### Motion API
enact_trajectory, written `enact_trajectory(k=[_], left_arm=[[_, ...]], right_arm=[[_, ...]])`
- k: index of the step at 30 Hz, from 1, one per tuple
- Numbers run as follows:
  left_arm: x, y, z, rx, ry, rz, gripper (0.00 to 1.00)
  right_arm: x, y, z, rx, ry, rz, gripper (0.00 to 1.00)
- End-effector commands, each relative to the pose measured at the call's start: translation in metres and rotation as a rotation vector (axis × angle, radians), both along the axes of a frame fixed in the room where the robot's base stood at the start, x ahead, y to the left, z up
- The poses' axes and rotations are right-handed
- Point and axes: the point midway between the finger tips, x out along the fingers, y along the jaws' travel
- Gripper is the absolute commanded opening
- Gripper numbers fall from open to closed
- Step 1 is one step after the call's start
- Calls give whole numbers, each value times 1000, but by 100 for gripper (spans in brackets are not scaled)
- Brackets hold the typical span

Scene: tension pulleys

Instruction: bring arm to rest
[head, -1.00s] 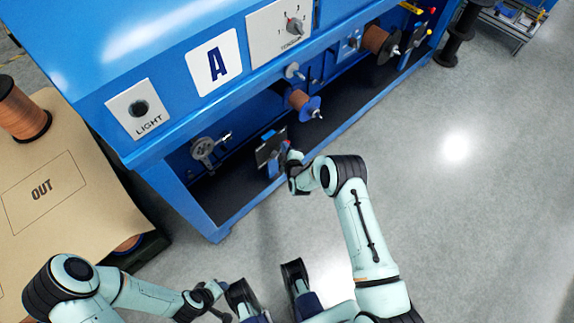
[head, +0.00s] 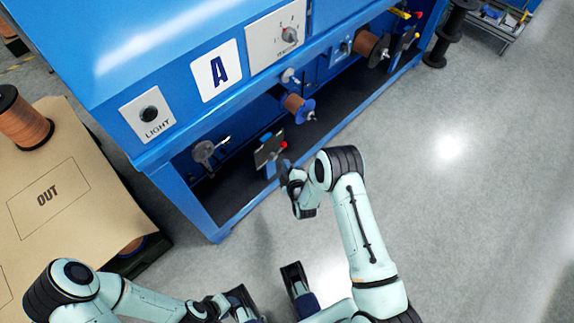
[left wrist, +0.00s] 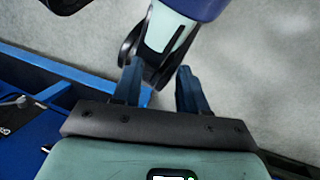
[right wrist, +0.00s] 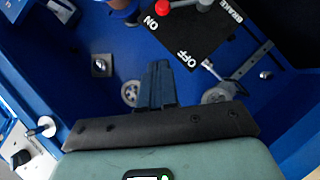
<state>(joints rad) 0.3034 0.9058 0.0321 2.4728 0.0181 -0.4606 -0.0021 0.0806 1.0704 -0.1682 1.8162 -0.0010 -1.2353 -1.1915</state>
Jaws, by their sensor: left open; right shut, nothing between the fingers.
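My right gripper (head: 285,172) is in front of the blue machine, near its lower brake panel (head: 268,150). In the right wrist view its two fingers (right wrist: 158,72) are together with nothing between them. The black brake panel (right wrist: 190,35) with ON, OFF and a red knob lies beyond the fingertips; I see no contact. In the left wrist view the left fingers (left wrist: 158,88) are apart and empty, in front of a part of my own body.
The blue machine (head: 225,225) carries copper spools (head: 297,106) (head: 372,46), a light knob (head: 149,112) and a tension dial (head: 289,35). A table marked OUT (head: 85,215) with a copper spool (head: 22,120) stands at left.

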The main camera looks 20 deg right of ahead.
Motion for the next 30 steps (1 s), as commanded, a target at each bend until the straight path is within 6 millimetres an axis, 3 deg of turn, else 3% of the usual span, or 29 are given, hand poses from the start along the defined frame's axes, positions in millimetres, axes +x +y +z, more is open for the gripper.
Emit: enact_trajectory(k=[14,17,20,25,30], left_arm=[[0,0,0,1,-2,1,43],[0,0,8,0,1,0,43],[-4,-1,29,-5,11,-5,43],[-11,-3,77,-15,46,-16,43],[-12,-5,114,-24,75,-27,43]], right_arm=[[0,0,0,1,1,-1,0],[-10,1,-1,51,44,-14,0],[-45,6,-6,214,181,-67,0],[-158,36,-7,647,576,-305,0],[-267,74,25,953,926,-622,0]])
